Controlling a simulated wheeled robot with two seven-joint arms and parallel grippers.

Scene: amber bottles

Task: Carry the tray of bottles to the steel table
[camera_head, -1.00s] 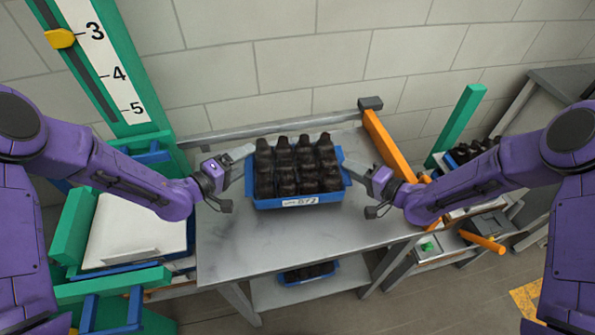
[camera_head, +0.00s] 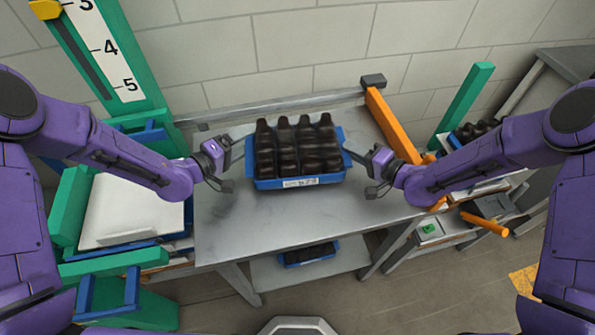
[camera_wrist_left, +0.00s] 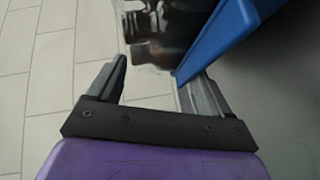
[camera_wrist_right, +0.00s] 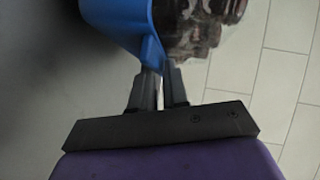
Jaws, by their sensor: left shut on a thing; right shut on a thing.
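The blue tray (camera_head: 260,184) carries several dark amber bottles (camera_head: 297,147) standing in rows. It is over the grey steel table (camera_head: 300,228); whether its underside touches the top cannot be told. My left gripper (camera_head: 236,158) is shut on the tray's left end. In the left wrist view the tray's wall (camera_wrist_left: 222,38) is by the right finger of my left gripper (camera_wrist_left: 155,85). My right gripper (camera_head: 358,162) is shut on the right end. In the right wrist view the tray's wall (camera_wrist_right: 125,22) runs down to the close-set fingers of my right gripper (camera_wrist_right: 159,75).
A second blue tray (camera_head: 311,257) sits on the table's lower shelf. A green frame with a white panel (camera_head: 132,212) stands at the left. An orange bar (camera_head: 391,126) and green post (camera_head: 466,97) stand at the right. The table's front is clear.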

